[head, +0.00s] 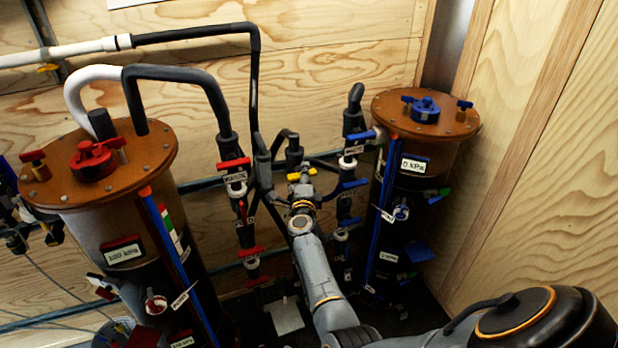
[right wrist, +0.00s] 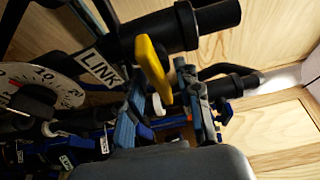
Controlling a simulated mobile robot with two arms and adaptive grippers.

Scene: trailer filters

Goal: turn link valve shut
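The link valve's yellow handle (head: 301,174) shows in the head view between the two tanks, just beyond my right gripper (head: 303,200). In the right wrist view the yellow handle (right wrist: 152,68) is large and near, beside a white tag (right wrist: 100,69) reading LINK. My right gripper (right wrist: 160,92) is open there, one finger on each side of the handle's lower end. I see a gap beside the handle; contact is not clear. The valve body is partly hidden behind the handle and fingers. My left gripper is not in view.
A tank with a red-handled lid valve (head: 93,160) stands at left, and one with a blue-handled lid valve (head: 424,108) at right. Dark pipes with red and blue valve handles crowd the space between. A round gauge (right wrist: 38,88) sits left in the right wrist view.

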